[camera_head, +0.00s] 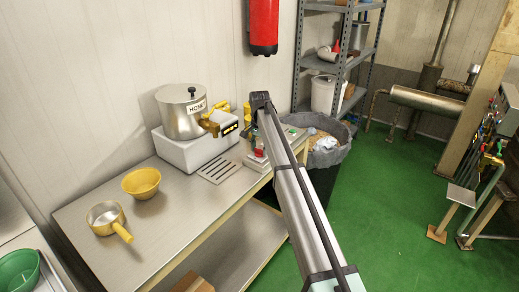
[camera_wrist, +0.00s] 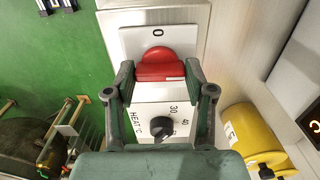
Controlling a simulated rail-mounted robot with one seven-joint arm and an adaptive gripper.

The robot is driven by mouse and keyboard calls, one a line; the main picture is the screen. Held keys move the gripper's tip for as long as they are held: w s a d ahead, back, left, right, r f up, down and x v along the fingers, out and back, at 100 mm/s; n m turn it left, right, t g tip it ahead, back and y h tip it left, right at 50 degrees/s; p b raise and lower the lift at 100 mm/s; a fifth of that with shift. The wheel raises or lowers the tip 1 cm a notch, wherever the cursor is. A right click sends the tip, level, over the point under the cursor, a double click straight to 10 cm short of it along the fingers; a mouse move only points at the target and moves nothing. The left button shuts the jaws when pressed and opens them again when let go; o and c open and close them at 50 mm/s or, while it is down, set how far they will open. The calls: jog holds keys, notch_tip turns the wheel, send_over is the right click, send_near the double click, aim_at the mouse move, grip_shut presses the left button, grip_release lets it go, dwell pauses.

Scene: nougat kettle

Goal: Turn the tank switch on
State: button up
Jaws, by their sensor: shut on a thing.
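The tank switch is a red rotary knob (camera_wrist: 160,62) on a white plate (camera_wrist: 130,42) with a "0" mark above it, in the wrist view. My gripper (camera_wrist: 161,75) has one finger on each side of the knob's handle and is shut on it. The handle lies roughly crosswise in the picture. Its other position mark is hidden. Below it is a heat dial (camera_wrist: 162,130) with a black knob and temperature numbers. The honey tank (camera_head: 181,116) stands on a white base.
A yellow bowl (camera_head: 141,181) and a yellow-handled pan (camera_head: 105,217) stand on the steel table (camera_head: 180,215). A yellow cylinder (camera_wrist: 252,137) is right of the panel in the wrist view. A grey bin (camera_head: 330,156) stands beyond the table. A red extinguisher (camera_head: 263,25) hangs above.

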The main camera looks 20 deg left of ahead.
aim_at(259, 149)
jog(key=shift+f, duration=0.1)
jog(key=o, duration=1.2)
jog(key=shift+c, duration=0.2)
notch_tip(259, 149, up, 12)
jog(key=shift+d, duration=0.1)
